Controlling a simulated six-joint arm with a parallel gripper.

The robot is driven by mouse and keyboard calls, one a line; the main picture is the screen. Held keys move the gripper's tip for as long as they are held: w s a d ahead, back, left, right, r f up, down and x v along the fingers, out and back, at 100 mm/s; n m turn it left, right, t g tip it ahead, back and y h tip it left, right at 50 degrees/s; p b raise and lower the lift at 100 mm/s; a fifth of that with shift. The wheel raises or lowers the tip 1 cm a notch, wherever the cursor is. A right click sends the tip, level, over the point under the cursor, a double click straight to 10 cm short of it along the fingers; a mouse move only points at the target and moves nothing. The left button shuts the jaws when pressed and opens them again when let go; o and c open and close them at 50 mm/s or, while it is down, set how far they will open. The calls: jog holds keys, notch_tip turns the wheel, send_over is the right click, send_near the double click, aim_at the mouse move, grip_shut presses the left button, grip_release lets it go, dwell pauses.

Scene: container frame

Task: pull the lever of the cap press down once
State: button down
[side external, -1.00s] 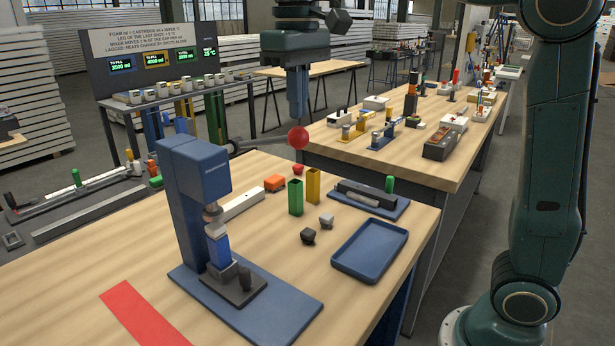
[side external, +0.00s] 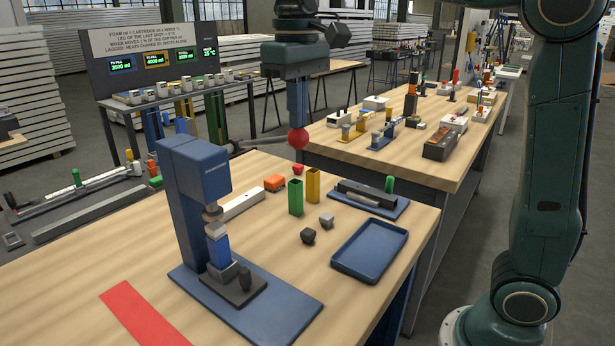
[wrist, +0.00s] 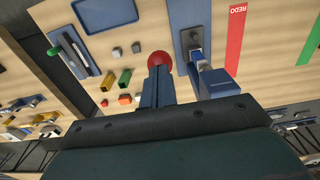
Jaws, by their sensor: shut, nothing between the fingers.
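The cap press (side external: 195,175) is a blue column and head on a blue base plate; it also shows in the wrist view (wrist: 217,82). Its grey lever arm reaches away behind the head and ends in a red ball knob (side external: 298,138). A blue cartridge (side external: 219,250) stands upright under the press head. My gripper (side external: 298,124) is shut and empty, pointing down, with its fingertips right at the top of the red knob. I cannot tell whether they touch. In the wrist view the knob (wrist: 160,60) shows just beyond the fingertips. The lever is roughly level.
A blue tray (side external: 370,251), a green box (side external: 296,197), a yellow box (side external: 313,186) and two small dark and grey caps lie right of the press. A red strip (side external: 143,314) lies at the table's front left. A second table (side external: 400,165) stands behind.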

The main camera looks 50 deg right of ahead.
aim_at(298, 148)
jog(key=shift+f, duration=4.35)
jog(key=shift+r, duration=7.55)
jog(key=shift+s+d+f, duration=0.15)
jog(key=shift+s+d, duration=0.05)
jog(key=shift+s, duration=0.3)
jog(key=s+d+f+t, duration=0.2)
jog(key=s+f, duration=0.7)
jog(key=s+d+f+t, duration=0.2)
jog(key=s+f+t, duration=0.1)
jog(key=s+f, duration=0.5)
jog(key=shift+s+f+t, duration=0.3)
jog(key=shift+s+f, duration=0.1)
jog(key=shift+s, duration=0.3)
